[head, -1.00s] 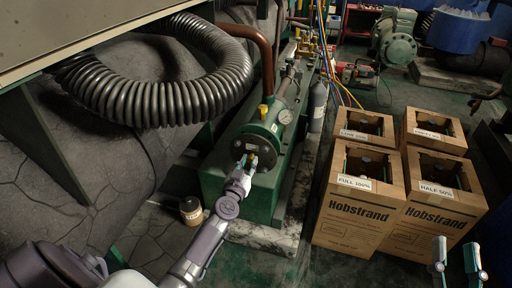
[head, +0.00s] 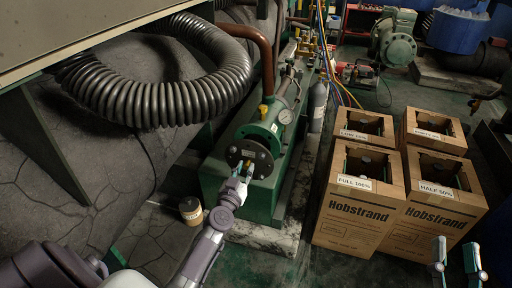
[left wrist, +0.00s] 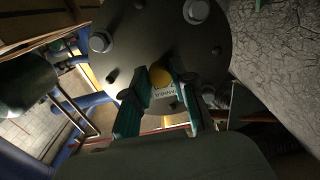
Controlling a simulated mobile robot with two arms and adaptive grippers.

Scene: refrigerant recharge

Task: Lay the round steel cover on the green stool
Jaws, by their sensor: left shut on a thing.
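The round steel cover (head: 236,154) is a dark disc with bolts at the near end of the green cylinder (head: 264,133). In the left wrist view the cover (left wrist: 205,50) fills the top, with large bolt heads and a yellow part near the fingers. My left gripper (head: 243,170) is in front of the cover; its fingers (left wrist: 160,95) are shut at the cover's middle. I cannot tell whether the cover is clear of the cylinder's flange. My right gripper (head: 456,258) is open and empty at the lower right. I cannot make out the green stool for certain.
Several open Hobstrand cartons (head: 350,212) stand at the right. A ribbed black hose (head: 150,100) hangs at the upper left. A small tan container (head: 190,210) sits on the floor left of the green machine base. A gauge (head: 285,117) sits on the cylinder.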

